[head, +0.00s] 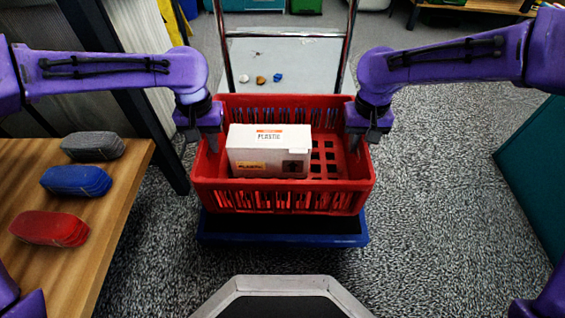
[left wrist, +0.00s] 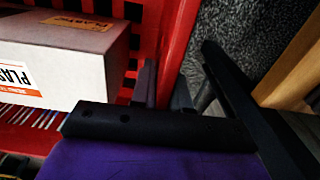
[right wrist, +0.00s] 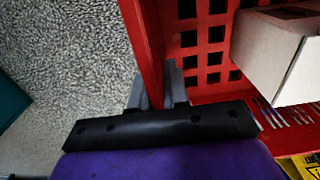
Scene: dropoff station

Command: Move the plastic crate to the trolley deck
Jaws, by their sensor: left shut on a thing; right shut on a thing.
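The red plastic crate (head: 283,199) is upright over the trolley deck (head: 283,240), which is dark on top with a blue edge. I cannot tell whether the crate touches the deck. A white box labelled plastic (head: 268,160) lies in the crate, also seen in the left wrist view (left wrist: 50,75). My left gripper (head: 212,142) is shut on the crate's left wall, with its fingers (left wrist: 165,90) either side of it. My right gripper (head: 354,142) is shut on the right wall, its fingers (right wrist: 158,88) either side of it.
A chrome handle frame (head: 351,45) stands behind the crate. Small items (head: 261,80) lie on a pale surface seen through it. A wooden table (head: 125,175) at left holds grey, blue and red objects. Speckled floor at right is clear up to a teal panel (head: 535,170).

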